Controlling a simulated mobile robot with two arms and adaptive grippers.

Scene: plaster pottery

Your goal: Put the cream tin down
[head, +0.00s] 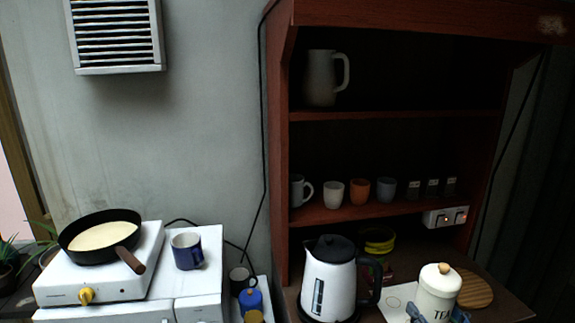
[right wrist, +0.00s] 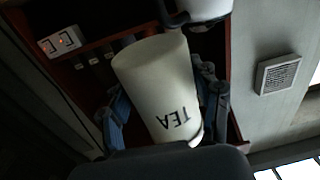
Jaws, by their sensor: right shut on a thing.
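The cream tin (head: 439,290) stands upright at the lower right of the head view. It has a domed lid with a wooden knob and the word TEA on its side. My right gripper (head: 438,316) is shut around its sides, with one blue-grey finger on each side. The head view's bottom edge cuts off the tin's base, so I cannot tell there whether it touches the counter. In the right wrist view the tin (right wrist: 160,82) appears upside down between the fingers (right wrist: 162,92). My left gripper is not in view.
A white kettle (head: 328,284) stands left of the tin. A round wooden board (head: 477,290) lies behind it at right, and a pale patterned sheet (head: 398,297) lies between kettle and tin. Shelves with cups (head: 333,193) rise behind. A pan (head: 100,237) sits on a hob at left.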

